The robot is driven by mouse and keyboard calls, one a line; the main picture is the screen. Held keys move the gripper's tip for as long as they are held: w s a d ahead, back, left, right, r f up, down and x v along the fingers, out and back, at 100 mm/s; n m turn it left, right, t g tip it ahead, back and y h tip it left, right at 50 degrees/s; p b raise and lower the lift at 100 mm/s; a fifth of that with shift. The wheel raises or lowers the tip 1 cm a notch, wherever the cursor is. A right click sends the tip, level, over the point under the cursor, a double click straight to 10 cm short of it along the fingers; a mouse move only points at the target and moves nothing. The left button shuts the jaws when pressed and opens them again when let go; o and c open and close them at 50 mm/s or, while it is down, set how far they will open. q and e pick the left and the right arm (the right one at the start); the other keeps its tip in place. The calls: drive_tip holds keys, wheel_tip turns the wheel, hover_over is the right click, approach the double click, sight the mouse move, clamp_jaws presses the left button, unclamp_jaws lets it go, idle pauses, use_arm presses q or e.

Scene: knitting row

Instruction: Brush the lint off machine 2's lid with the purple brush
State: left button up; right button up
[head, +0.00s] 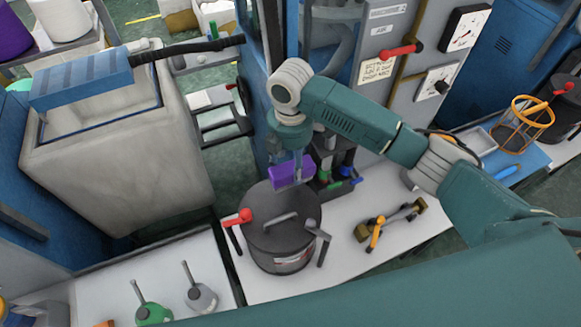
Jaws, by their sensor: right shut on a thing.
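My right gripper (291,153) comes down from the teal arm on the right and is shut on the purple brush (291,173). The brush is over the back edge of a round dark grey lid (258,208) with a bar handle. I cannot tell whether it touches the lid. The lid sits on a dark drum-shaped pot (282,263) with a red-knobbed lever at its left. No number shows on the pot, so I cannot tell which machine it is. I cannot make out any lint on the lid. My left gripper is not in view.
A grey cabinet with gauges (436,82) rises behind. An orange wire frame (522,122) stands far right.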

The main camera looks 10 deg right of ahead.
drive_tip(key=shift+r, duration=1.5)
